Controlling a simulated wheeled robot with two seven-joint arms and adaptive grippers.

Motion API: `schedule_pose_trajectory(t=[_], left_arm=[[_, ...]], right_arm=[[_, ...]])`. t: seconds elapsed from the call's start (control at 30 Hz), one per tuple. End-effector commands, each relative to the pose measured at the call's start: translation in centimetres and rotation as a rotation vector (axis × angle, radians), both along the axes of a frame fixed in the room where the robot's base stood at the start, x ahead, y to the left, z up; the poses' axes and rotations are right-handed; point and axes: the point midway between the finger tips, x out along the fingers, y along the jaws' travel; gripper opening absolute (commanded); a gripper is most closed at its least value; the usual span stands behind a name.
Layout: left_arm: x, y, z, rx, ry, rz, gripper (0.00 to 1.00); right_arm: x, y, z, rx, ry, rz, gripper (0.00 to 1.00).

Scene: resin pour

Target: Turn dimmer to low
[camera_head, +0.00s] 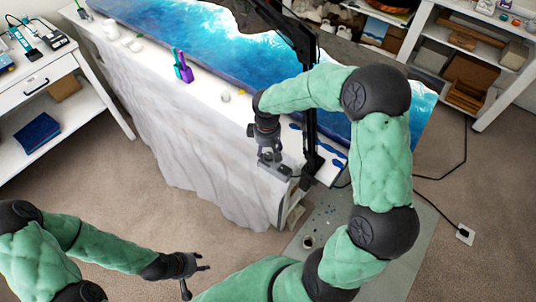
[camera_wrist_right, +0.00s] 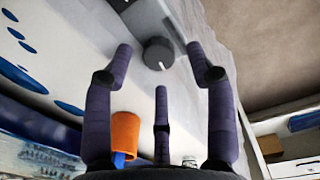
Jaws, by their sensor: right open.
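The dimmer shows as a dark round knob (camera_wrist_right: 158,53) on a grey plate in the right wrist view. It lies ahead of my right gripper (camera_wrist_right: 163,65), between the spread outer fingertips and beyond the tip of the middle finger. The fingers are open and hold nothing; I cannot tell whether any touches the knob. In the head view my right gripper (camera_head: 268,155) points down over a grey box (camera_head: 274,172) at the table's near end, and its fingers hide the knob. My left gripper (camera_head: 193,272) is low over the floor, fingers spread, empty.
The white-draped table (camera_head: 190,110) carries a blue resin slab (camera_head: 190,35), with purple and teal items (camera_head: 183,67) on the edge. A black stand (camera_head: 308,100) rises close beside my right gripper. An orange cup (camera_wrist_right: 125,132) is near it in the wrist view.

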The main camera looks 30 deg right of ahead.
Motion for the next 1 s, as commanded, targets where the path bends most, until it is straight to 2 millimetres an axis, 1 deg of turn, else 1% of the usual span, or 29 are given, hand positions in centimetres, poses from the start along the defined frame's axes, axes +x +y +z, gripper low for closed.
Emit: schedule_pose_trajectory(t=[0.03, 0.2, 0.53, 0.57, 0.6, 0.67, 0.7, 0.73, 0.77, 1.0], left_arm=[[0.0, 0.0, -0.3, 0.000, 0.000, 0.000, 0.40], [0.0, 0.0, -0.5, 0.000, 0.000, 0.000, 0.40], [0.0, 0.0, -0.5, 0.000, -0.001, 0.000, 0.40], [0.0, 0.0, -0.5, 0.000, -0.001, 0.000, 0.40], [0.0, 0.0, -0.5, 0.000, -0.001, 0.000, 0.40], [0.0, 0.0, -0.5, 0.000, -0.001, 0.000, 0.40], [0.0, 0.0, -0.5, 0.000, -0.001, 0.000, 0.40], [0.0, 0.0, -0.5, 0.000, -0.001, 0.000, 0.40], [0.0, 0.0, -0.5, 0.000, -0.001, 0.000, 0.40], [0.0, 0.0, -0.5, 0.000, -0.001, 0.000, 0.40]], right_arm=[[0.0, -0.1, -0.7, 0.000, 0.001, 0.000, 0.56], [0.1, -0.1, -1.9, -0.001, 0.000, 0.000, 0.56], [0.1, -0.1, -2.1, -0.001, -0.001, 0.000, 0.56], [0.1, -0.1, -2.1, -0.001, -0.001, 0.000, 0.51], [0.1, -0.1, -2.1, -0.001, -0.001, 0.000, 0.39], [0.1, -0.1, -2.1, -0.001, -0.001, 0.000, 0.23], [0.1, -0.1, -2.1, -0.001, -0.001, 0.000, 0.11], [0.1, -0.1, -2.1, -0.001, -0.001, 0.000, 0.03], [0.1, -0.1, -2.1, -0.001, -0.001, 0.000, 0.00], [0.1, -0.1, -2.1, 0.000, -0.002, 0.001, 0.00]])
